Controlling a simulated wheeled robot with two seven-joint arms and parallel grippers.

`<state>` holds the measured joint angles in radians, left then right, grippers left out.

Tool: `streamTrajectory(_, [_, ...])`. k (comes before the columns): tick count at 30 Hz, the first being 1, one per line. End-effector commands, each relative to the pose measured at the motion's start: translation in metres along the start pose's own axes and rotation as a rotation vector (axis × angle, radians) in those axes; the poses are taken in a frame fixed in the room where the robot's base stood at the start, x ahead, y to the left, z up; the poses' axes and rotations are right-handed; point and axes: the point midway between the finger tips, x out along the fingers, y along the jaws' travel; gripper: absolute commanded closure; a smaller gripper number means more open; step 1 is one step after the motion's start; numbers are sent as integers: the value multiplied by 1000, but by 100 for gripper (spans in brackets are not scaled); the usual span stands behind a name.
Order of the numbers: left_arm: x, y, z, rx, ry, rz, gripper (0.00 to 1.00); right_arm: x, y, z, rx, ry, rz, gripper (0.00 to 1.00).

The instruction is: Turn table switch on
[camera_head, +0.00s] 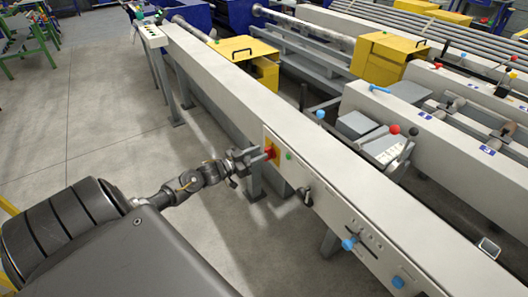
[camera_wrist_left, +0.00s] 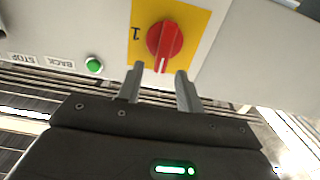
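The table switch is a red rotary knob (camera_wrist_left: 165,40) on a yellow plate (camera_wrist_left: 196,24), with a "1" mark visible beside it in the left wrist view. In the head view the red knob (camera_head: 270,152) sits on the front face of the long grey runout table (camera_head: 225,95). My left gripper (camera_wrist_left: 160,82) is open, its two fingers apart and pointing at the knob. The fingertips appear just short of the knob, with nothing between them. The left gripper also shows in the head view (camera_head: 262,157), close to the yellow plate. My right gripper is not in view.
A green button (camera_wrist_left: 94,65) with BACK and STOP labels is beside the yellow plate. A black lever (camera_head: 305,196) and blue knobs (camera_head: 350,243) are farther along the table face. Yellow machine covers (camera_head: 385,58) stand behind.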

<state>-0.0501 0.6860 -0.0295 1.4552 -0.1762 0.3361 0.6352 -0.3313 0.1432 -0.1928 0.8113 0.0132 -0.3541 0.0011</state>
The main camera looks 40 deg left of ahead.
Motion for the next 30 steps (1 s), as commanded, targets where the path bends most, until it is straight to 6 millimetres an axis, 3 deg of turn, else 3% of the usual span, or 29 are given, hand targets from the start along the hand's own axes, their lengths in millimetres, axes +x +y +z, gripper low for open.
streamTrajectory(6, [24, 0, 0, 1, 1, -1, 64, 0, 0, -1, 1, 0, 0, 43])
streamTrajectory(17, [28, 0, 0, 1, -1, -1, 64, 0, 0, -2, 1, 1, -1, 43])
streamTrajectory(25, [28, 0, 0, 0, -1, -1, 98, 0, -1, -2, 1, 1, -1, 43])
streamTrajectory(30, [29, 1, 0, 1, 0, -1, 100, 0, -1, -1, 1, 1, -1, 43])
